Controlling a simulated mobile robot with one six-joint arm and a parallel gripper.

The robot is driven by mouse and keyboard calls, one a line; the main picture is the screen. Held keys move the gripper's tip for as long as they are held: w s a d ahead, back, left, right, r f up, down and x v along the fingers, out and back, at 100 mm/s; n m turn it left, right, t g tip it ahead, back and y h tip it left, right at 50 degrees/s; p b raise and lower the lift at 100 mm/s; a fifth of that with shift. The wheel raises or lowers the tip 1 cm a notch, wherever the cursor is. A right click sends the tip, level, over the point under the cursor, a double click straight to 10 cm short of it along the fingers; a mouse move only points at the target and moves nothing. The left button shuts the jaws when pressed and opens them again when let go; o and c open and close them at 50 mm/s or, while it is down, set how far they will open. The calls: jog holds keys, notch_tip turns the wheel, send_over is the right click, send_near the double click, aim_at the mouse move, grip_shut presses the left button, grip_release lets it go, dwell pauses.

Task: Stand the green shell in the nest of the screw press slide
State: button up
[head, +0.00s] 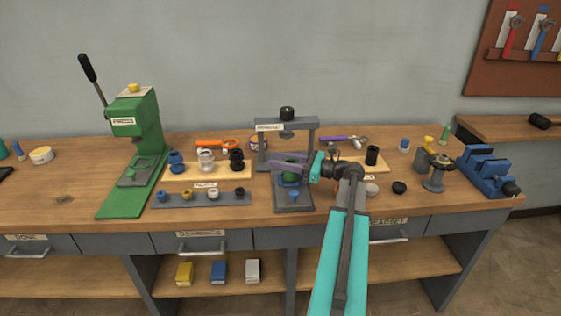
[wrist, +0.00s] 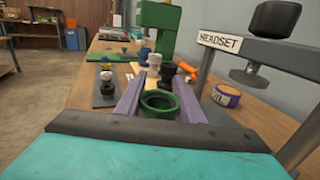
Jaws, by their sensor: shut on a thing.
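My gripper (head: 284,163) is shut on the green shell (head: 290,177), between its two purple fingers. In the wrist view the shell (wrist: 160,103) shows as a green ring with its open end facing up, and it looks about upright. The grey screw press (head: 264,150), labelled HEADSET, stands mid-bench with its black knob (head: 287,113) on top. The shell is over the press's slide (head: 293,203), in front of the frame.
A green lever press (head: 140,125) stands at left. A grey rail (head: 225,199) with several small parts and a wooden board (head: 195,171) with cups lie left of the screw press. A purple-banded tape roll (wrist: 227,94) is beside its frame. A blue vise (head: 485,170) sits at right.

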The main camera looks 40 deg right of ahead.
jog(key=shift+f+b, duration=0.4)
jog(key=shift+b, duration=0.05)
jog(key=o, duration=1.4)
jog(key=shift+s, duration=0.1)
jog(key=b+v, duration=0.2)
jog(key=v, duration=1)
jog(key=shift+s+d, duration=0.1)
jog(key=shift+d, duration=0.05)
jog(key=shift+s+d+b, duration=0.3)
jog(key=shift+s, duration=0.3)
